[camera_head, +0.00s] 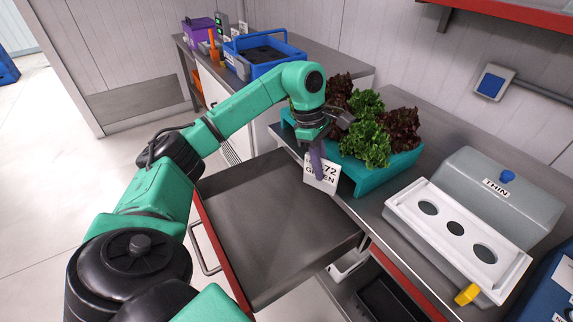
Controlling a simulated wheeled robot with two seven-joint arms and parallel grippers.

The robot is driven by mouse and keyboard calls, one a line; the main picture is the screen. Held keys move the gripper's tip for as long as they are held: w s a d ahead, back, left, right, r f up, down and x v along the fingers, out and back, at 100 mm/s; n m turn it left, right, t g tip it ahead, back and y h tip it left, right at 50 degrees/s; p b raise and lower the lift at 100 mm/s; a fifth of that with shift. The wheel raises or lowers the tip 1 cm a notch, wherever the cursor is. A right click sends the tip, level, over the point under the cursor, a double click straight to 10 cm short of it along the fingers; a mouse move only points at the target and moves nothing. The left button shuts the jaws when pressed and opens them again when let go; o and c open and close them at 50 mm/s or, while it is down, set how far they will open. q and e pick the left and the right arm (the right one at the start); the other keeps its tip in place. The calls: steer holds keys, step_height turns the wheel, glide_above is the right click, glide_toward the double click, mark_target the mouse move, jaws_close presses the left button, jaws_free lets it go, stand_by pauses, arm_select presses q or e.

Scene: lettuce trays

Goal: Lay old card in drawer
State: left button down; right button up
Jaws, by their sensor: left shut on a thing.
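The card (320,176) is white with dark print, partly readable as "72" and "GREEN". My left gripper (318,150) is shut on the card at its upper edge, and the card hangs in front of the teal lettuce tray (372,178), near the back right of the drawer. The drawer (270,215) is pulled open below, with a grey inside, a red front and a metal handle. It looks empty. My own left arm covers part of the view on the left. My right gripper is not in view.
Green and dark red lettuces (368,135) fill the teal tray on the counter. A grey box marked "THIN" (505,195) and a white plate with several holes (458,235) stand at the right. A blue crate (262,62) sits at the back. Open floor lies at the left.

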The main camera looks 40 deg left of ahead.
arm_select(q)
steer(key=w+a+r+n+t+y+b, duration=0.1)
steer(key=a+n+t+y+b, duration=0.15)
steer(key=a+n+b, duration=0.7)
steer(key=n+p, duration=0.2)
steer(key=n, duration=0.2)
glide_above(296, 210)
step_height(296, 210, down, 19)
steer(key=shift+f, duration=0.15)
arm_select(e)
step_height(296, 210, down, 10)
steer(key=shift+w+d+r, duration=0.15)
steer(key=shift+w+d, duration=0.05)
arm_select(q)
steer(key=c, duration=1.3)
jaws_free()
steer(key=shift+f+b, duration=0.15)
steer(key=shift+b, duration=0.15)
steer(key=o, duration=0.4)
